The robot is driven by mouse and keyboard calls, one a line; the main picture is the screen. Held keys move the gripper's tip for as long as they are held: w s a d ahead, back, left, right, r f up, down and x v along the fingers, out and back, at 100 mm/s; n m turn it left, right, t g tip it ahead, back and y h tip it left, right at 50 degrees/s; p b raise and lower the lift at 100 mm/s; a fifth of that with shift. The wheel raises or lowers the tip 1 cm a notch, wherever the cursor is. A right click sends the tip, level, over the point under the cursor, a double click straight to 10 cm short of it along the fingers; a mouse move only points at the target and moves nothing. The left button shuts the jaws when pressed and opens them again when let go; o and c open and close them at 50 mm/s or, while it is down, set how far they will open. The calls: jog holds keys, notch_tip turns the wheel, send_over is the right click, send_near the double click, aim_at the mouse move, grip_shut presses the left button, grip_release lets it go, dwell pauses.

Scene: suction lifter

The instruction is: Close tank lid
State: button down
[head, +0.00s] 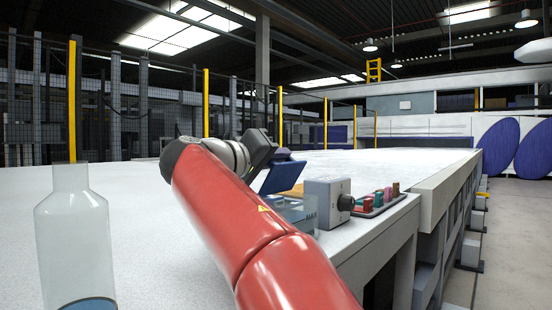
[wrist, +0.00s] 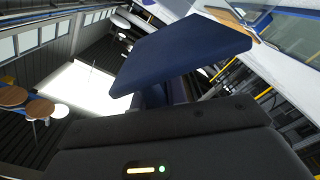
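A dark blue flat panel (head: 282,173), which looks like the tank lid, stands tilted up above a blue-grey box (head: 297,211), probably the tank, on the white table. In the wrist view the blue panel (wrist: 185,55) is large and close, just beyond my gripper's dark body. My gripper (head: 264,146) is at the panel's upper left in the head view. Its fingertips are hidden there, and in the wrist view its body covers the near part. I cannot tell whether it touches the panel or whether it is open.
A grey box (head: 327,201) with a black knob stands right of the tank. A tray of coloured pieces (head: 377,202) lies beside it near the table's right edge. A clear bottle (head: 75,235) stands at the near left. The white table (head: 140,200) is otherwise largely clear.

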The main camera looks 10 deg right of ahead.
aim_at(304, 165)
jog(key=shift+f, duration=0.1)
dwell(0.3)
jog(key=s+m+b, duration=0.1)
jog(key=m+b, duration=0.1)
jog(key=s+d+f+m+b, duration=0.1)
jog(key=m+b, duration=0.1)
jog(key=b, duration=0.1)
jog(key=d+m+b, duration=0.1)
jog(key=b, duration=0.1)
jog(key=shift+s+f+m, duration=0.2)
jog(key=shift+s+m, duration=0.2)
jog(key=m+b, duration=0.2)
jog(key=s+d+f+m+b, duration=0.1)
jog(key=b, duration=0.1)
jog(key=s+m+b, duration=0.1)
jog(key=m+b, duration=0.1)
jog(key=shift+d+f+m, duration=0.2)
jog(key=shift+f+m, duration=0.1)
jog(key=shift+f, duration=0.05)
jog(key=c, duration=1.4)
grip_release()
jog(key=shift+c, duration=0.2)
jog(key=shift+s, duration=0.1)
jog(key=v, duration=0.7)
jog(key=shift+s+a, duration=0.15)
jog(key=shift+a, duration=0.15)
